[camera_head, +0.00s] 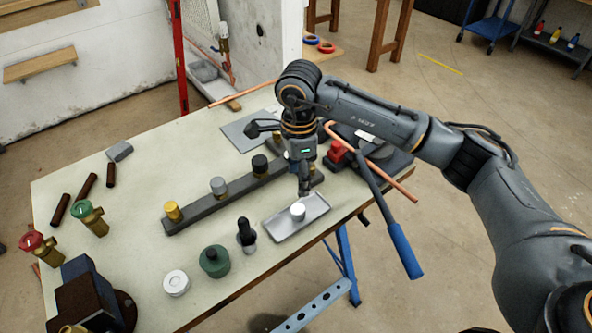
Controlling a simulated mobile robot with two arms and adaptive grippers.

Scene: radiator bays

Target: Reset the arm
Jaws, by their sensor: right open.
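My right arm reaches in from the right over the workbench (120,225). My right gripper (304,190) points down above the grey metal tray (318,205), its jaws open though seen nearly edge-on. A small white cylinder (298,212) is on the tray, just below the fingertips in the picture. I cannot tell the exact gap between them. My left gripper is not in view.
A dark rack (205,212) with several capped fittings runs beside the gripper.

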